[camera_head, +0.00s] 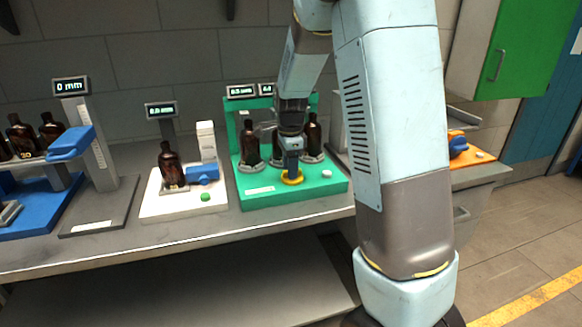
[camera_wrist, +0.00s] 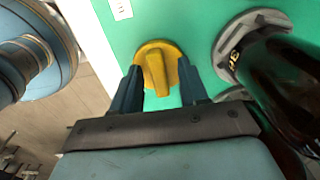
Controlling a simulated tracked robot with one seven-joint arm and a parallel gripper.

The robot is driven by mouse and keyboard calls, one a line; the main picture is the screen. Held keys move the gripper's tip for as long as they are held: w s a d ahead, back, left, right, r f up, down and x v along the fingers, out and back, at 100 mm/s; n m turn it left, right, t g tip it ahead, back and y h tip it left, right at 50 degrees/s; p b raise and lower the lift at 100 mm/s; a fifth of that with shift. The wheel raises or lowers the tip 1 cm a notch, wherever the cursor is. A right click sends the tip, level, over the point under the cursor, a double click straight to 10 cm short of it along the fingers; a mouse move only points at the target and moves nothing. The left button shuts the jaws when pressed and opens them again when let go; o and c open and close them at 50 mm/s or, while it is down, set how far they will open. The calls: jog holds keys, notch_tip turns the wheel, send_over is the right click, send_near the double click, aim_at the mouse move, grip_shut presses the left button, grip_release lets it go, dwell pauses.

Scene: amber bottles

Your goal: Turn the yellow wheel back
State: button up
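The yellow wheel (camera_wrist: 172,55) is a round dial with a raised bar across it, set on the green base (camera_wrist: 200,15). In the head view the yellow wheel (camera_head: 292,181) shows at the front of the green station, partly hidden under my gripper (camera_head: 292,171). In the wrist view my gripper (camera_wrist: 160,88) has its two dark blue fingers apart, one on each side of the wheel's bar. Gaps show between the bar and the fingers. I cannot tell whether the fingertips touch the wheel's rim.
Amber bottles stand on grey holders on the green station; one bottle (camera_head: 249,145) is left of my gripper, another (camera_head: 312,136) right. In the wrist view a bottle (camera_wrist: 285,75) is close to the right finger. A white station (camera_head: 160,205) with a green button (camera_head: 206,197) stands left.

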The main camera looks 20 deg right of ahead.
notch_tip(320, 180, up, 14)
jog(key=shift+f, duration=0.15)
dwell(0.7)
jog(key=s+r+n+t, duration=0.2)
jog(key=s+n, duration=0.7)
jog(key=s, duration=0.5)
jog(key=s+d+r+n+t, duration=0.1)
jog(key=s+r+n+t, duration=0.1)
jog(key=s+n, duration=0.7)
jog(key=s+t, duration=0.1)
jog(key=s, duration=0.5)
jog(key=shift+t, duration=0.3)
